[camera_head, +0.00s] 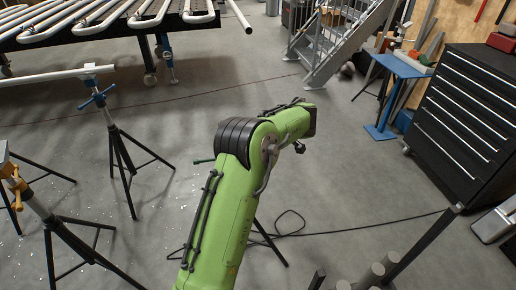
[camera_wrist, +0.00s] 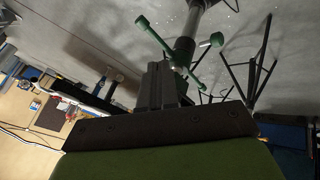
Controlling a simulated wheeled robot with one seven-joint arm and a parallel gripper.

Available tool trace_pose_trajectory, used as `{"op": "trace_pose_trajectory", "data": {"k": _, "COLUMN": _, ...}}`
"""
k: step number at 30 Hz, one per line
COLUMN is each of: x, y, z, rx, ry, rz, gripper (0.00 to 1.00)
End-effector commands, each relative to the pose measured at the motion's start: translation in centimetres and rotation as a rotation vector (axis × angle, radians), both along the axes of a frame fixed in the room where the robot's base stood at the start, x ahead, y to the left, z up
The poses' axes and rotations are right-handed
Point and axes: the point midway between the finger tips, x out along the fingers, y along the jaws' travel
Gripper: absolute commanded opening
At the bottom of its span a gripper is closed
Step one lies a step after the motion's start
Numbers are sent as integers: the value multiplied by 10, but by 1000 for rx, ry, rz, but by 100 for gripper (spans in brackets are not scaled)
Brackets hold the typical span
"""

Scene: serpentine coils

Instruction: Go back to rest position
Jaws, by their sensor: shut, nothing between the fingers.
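My gripper (camera_wrist: 162,82) shows in the wrist view as two dark fingers pressed together, with nothing visible between them. Just beyond the fingertips in that picture is a stand with a green crossed handle (camera_wrist: 160,38) and a grey post. I cannot tell whether the fingers touch it. In the head view my green arm rises from the bottom centre and bends to the right at its elbow. The gripper is not visible there. A bit of the green handle (camera_head: 203,161) and dark tripod legs show beside my arm; the rest of that stand is hidden behind it.
A blue-handled tripod stand (camera_head: 121,160) and a yellow-topped stand (camera_head: 45,215) are at left. A rack of serpentine coils (camera_head: 110,30) is at the back left. A black drawer cabinet (camera_head: 460,120), blue stand (camera_head: 385,130) and metal stairs (camera_head: 335,50) are right. A cable (camera_head: 350,229) crosses the floor.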

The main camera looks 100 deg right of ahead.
Motion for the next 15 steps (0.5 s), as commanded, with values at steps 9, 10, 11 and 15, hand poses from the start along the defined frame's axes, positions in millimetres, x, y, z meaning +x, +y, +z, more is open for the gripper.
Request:
{"op": "trace_pose_trajectory", "data": {"k": 9, "x": -6, "y": 18, "z": 27, "rx": 2, "ry": -1, "rz": 0, "gripper": 0}}
{"op": "trace_pose_trajectory", "data": {"k": 10, "x": -6, "y": 18, "z": 27, "rx": 2, "ry": -1, "rz": 1, "gripper": 0}}
{"op": "trace_pose_trajectory", "data": {"k": 11, "x": -6, "y": 18, "z": 27, "rx": 2, "ry": -1, "rz": 1, "gripper": 0}}
{"op": "trace_pose_trajectory", "data": {"k": 15, "x": -6, "y": 17, "z": 27, "rx": 2, "ry": -1, "rz": 1, "gripper": 0}}
